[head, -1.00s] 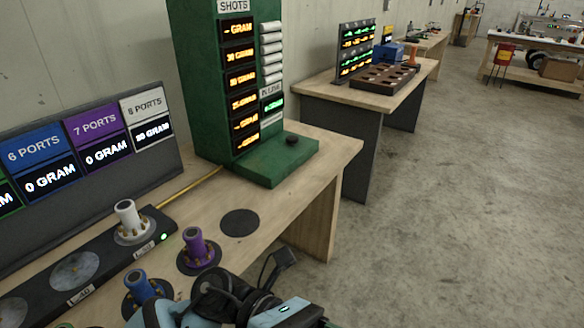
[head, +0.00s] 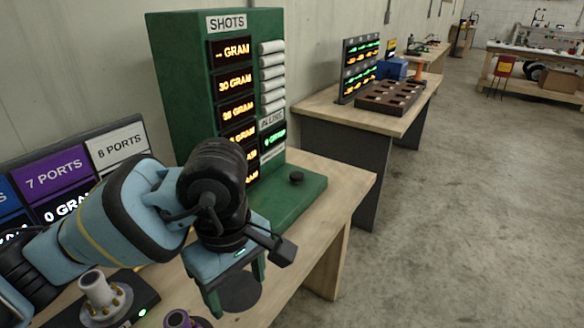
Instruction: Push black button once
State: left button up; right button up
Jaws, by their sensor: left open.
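The black button (head: 297,178) is a small round knob on the flat base of the green SHOTS cabinet (head: 178,100). It shows clear, with nothing touching it. My left arm comes in from the left, and my left gripper (head: 238,287) points down over the table in front of the cabinet, to the left of and nearer than the button. Its two green fingers are apart and nothing is between them. The arm hides the lower left of the cabinet. My right gripper is not in view.
A white plug (head: 98,290) and a purple plug (head: 178,319) stand at the near left. A dark disc (head: 240,290) lies on the wooden table (head: 335,215) under the gripper. The ports display (head: 60,175) stands at left. The tabletop right of the gripper is clear.

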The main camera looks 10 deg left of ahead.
aim_at(296, 176)
jog(key=i+j, duration=0.2)
jog(key=i, duration=0.2)
jog(key=i+j, duration=0.15)
jog(key=i, duration=0.3)
jog(key=k, duration=0.15)
